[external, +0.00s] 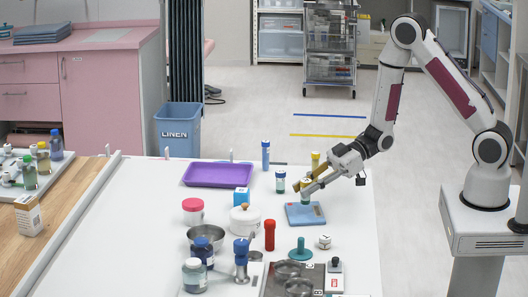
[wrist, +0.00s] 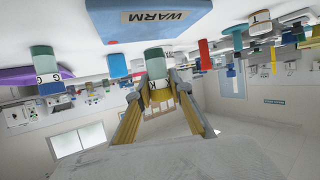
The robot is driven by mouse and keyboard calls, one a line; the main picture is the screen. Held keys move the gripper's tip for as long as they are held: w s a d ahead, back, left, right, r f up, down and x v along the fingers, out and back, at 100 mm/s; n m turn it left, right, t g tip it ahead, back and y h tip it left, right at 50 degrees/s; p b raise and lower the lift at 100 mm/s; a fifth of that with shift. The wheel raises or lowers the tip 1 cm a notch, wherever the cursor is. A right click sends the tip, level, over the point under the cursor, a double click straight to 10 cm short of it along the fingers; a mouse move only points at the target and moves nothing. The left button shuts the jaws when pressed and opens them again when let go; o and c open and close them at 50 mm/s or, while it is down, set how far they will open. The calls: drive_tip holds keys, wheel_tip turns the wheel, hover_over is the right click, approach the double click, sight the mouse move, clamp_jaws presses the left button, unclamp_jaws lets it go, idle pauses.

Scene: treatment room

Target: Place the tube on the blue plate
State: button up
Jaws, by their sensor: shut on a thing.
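My gripper (external: 304,186) is shut on a tube (external: 306,199) with a teal end and a pale, lettered middle. In the wrist view, which looks upside down, the two yellowish fingers of my gripper (wrist: 161,90) close on the yellow part of the tube (wrist: 154,59), and its teal end points to the table. The blue plate (external: 305,215) lies flat on the white table under my gripper. In the wrist view the blue plate (wrist: 200,27) shows a WARM label. The tube is over the plate's back part; I cannot tell if it touches.
A red tube (external: 270,236), a teal-based item (external: 301,252) and a lettered cube (external: 323,241) stand in front. A purple tray (external: 217,174) lies left. The table right of the plate is clear.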

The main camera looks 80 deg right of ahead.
drive_tip(key=shift+f, duration=1.15)
drive_tip(key=shift+f, duration=0.1)
drive_tip(key=o, duration=1)
drive_tip(key=shift+o, duration=0.2)
drive_tip(key=v, duration=1.2)
